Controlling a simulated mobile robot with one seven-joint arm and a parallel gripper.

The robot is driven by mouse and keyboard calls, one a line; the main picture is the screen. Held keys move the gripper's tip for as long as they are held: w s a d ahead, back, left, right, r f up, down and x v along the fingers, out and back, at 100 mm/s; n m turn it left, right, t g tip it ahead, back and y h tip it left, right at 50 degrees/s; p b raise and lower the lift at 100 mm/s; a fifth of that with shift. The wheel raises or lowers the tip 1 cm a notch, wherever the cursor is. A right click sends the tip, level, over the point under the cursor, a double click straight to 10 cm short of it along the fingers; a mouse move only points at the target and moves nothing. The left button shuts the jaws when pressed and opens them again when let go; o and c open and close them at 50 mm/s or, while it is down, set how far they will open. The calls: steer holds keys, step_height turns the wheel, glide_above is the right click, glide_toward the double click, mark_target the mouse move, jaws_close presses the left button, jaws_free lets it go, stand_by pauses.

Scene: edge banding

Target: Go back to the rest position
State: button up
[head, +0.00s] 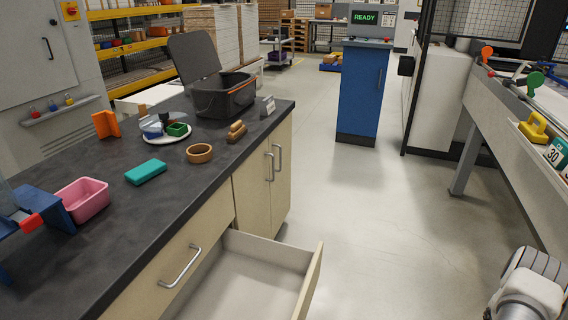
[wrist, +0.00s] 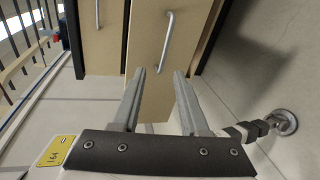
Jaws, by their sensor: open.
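My gripper (wrist: 158,85) shows in the wrist view with its two fingers apart and nothing between them. Beyond the fingertips is a pale wooden drawer or door front with a metal bar handle (wrist: 167,42); the fingers are not closed on it. In the head view only a white and grey part of my arm shows at the bottom right corner, and my gripper is out of that view. An open, empty-looking drawer (head: 240,280) juts out from the dark-topped workbench (head: 105,225).
On the bench are a pink bin (head: 82,199), a teal block (head: 146,171), a wooden ring (head: 199,153) and a black crate (head: 224,97). A machine table (head: 500,125) runs along the right. A blue cabinet (head: 362,90) stands behind. The floor between (head: 370,220) is clear.

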steer(key=w+a+r+n+g+h, duration=0.2)
steer(key=r+n+g+h, duration=0.15)
steer(key=r+n, duration=0.8)
steer(key=w+a+r+n+g+h, duration=0.1)
steer(key=a+r+n+g+h, duration=0.2)
steer(key=r+n, duration=0.9)
steer(key=s+a+r+n+t+h, duration=0.25)
steer(key=s+r+n, duration=0.2)
steer(key=r, duration=0.25)
steer(key=s+a+r+n+t+h, duration=0.1)
steer(key=s+r+n+t+h, duration=0.15)
steer(key=r+n, duration=0.35)
steer(key=s+a+r+n+t+h, duration=0.2)
steer(key=s+r+n+h, duration=0.15)
steer(key=r, duration=0.45)
step_height(320, 180, up, 18)
steer(key=n+p, duration=0.1)
steer(key=p, duration=1.7)
steer(key=shift+y, duration=0.3)
